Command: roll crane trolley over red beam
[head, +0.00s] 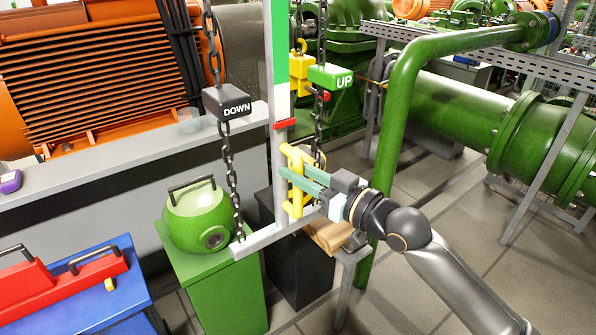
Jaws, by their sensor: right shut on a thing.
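My right gripper (305,181) is shut on the yellow handle (296,204), which is beside an upright grey post (278,155). The post has a green and white upper strip and a red mark. A chain with a DOWN block (226,102) hangs left of the post, and one with an UP block (330,77) hangs right of it. A yellow hook block (300,68) hangs behind the post. Two red parts with black handles (97,267) lie on a blue block at lower left; I cannot tell whether one is the red beam. No crane trolley is clearly identifiable. My left gripper is out of view.
A green rounded casing (197,218) with a black handle sits on a green pedestal (222,290). A thick green pipe (398,110) rises right of my gripper. Orange finned machinery (95,75) stands behind a grey ledge. Tiled floor (430,215) is open at right.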

